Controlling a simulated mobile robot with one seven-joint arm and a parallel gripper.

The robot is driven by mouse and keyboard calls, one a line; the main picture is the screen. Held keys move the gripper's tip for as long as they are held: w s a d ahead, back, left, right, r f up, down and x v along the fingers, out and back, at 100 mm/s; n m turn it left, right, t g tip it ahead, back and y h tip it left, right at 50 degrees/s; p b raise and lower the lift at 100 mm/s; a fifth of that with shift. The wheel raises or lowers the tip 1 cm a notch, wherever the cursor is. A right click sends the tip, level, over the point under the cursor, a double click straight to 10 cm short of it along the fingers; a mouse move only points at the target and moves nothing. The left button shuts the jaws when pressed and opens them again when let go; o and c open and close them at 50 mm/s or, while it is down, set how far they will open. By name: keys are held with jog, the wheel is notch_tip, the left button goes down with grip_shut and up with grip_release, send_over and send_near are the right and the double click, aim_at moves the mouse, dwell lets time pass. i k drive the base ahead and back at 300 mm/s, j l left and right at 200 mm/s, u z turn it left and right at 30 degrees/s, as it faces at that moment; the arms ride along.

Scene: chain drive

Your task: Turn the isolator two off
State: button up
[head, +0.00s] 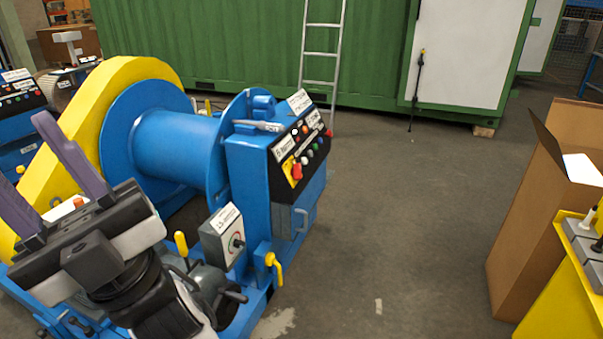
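A blue winch-like machine (162,145) stands at left centre. Its sloped black control panel (305,140) carries several coloured buttons and a red-and-yellow rotary switch (297,171) at its lower left. A grey box (222,237) with a white label and a dark knob (237,243) sits lower on the machine's front. The labels are too small to read, so I cannot tell which switch is isolator two. My gripper (20,153) is at the lower left with its purple fingers wide apart and nothing between them. It is apart from both switches in the picture and hides part of the machine.
Yellow levers (274,268) stick out near the machine's base. An open cardboard box (535,225) and a yellow unit (560,290) stand at right. A ladder (321,60) leans on the green container (240,40) behind. The floor (410,210) between is clear.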

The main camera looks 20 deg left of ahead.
aim_at(296, 172)
jog(key=i+u, duration=0.1)
jog(key=u, duration=0.45)
jog(key=i+l+u, duration=0.6)
jog(key=l, duration=0.2)
jog(key=i+l, duration=0.25)
jog(key=l, duration=0.15)
jog(key=i+l, duration=0.3)
